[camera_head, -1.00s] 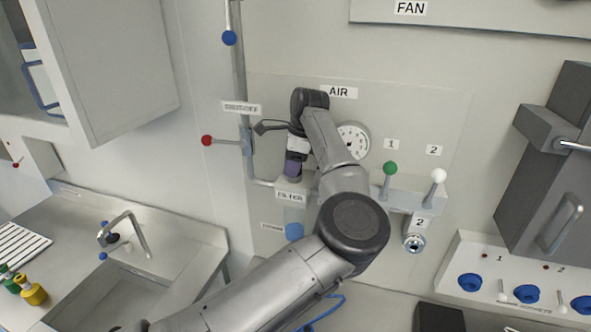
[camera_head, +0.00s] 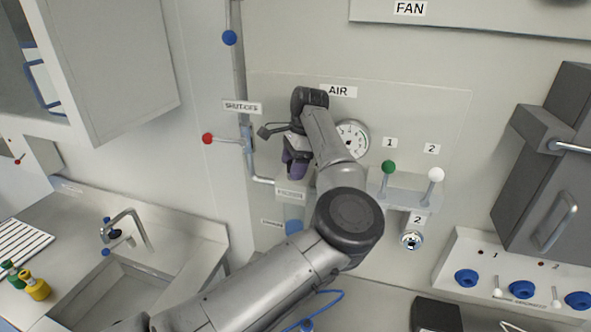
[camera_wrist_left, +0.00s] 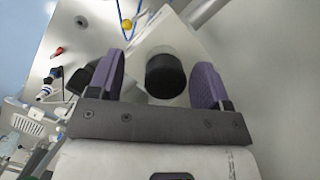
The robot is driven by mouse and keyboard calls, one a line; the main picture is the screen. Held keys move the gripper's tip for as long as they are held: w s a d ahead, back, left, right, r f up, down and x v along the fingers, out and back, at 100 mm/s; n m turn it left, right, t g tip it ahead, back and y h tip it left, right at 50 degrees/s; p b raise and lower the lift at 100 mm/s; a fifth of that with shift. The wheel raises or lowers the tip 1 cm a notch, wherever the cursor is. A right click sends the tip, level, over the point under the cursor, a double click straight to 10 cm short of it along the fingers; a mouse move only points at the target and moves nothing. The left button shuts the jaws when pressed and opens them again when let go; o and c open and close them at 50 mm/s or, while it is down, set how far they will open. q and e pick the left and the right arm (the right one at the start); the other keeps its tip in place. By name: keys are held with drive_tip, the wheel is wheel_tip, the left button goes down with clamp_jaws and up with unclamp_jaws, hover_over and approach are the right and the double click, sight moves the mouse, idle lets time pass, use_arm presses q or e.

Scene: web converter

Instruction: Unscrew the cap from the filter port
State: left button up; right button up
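My left gripper (camera_head: 295,166) points down over the FILTER block (camera_head: 292,186) on the AIR panel. In the left wrist view its two purple fingers (camera_wrist_left: 159,68) stand wide apart, with a round black cap (camera_wrist_left: 166,76) between them. Gaps show on both sides of the cap, so the fingers do not touch it. The cap sits on a pale block (camera_wrist_left: 160,40). In the head view my gripper and arm hide the cap. My right gripper is in neither view.
A pressure gauge (camera_head: 352,138) is close to the right of my left forearm. A red-knobbed shut-off lever (camera_head: 208,139) and pipe are to the left. Green (camera_head: 389,167) and white (camera_head: 436,174) knobbed levers stand to the right. A sink (camera_head: 125,285) lies lower left.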

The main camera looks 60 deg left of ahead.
use_arm(q)
drive_tip(key=shift+s+a+f, duration=0.2)
drive_tip(key=shift+a+f, duration=0.1)
drive_tip(key=shift+f, duration=0.1)
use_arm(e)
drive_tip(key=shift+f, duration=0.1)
use_arm(q)
drive_tip(key=shift+a+m+b, duration=0.2)
drive_tip(key=shift+m+b, duration=0.4)
drive_tip(key=shift+m, duration=0.1)
drive_tip(key=shift+a+r+m+y+b, duration=0.15)
drive_tip(key=shift+m+y+b, duration=0.25)
drive_tip(key=shift+m, duration=0.4)
drive_tip(key=shift+w+r+m, duration=0.1)
drive_tip(key=shift+r+m, duration=0.2)
drive_tip(key=shift+m, duration=0.2)
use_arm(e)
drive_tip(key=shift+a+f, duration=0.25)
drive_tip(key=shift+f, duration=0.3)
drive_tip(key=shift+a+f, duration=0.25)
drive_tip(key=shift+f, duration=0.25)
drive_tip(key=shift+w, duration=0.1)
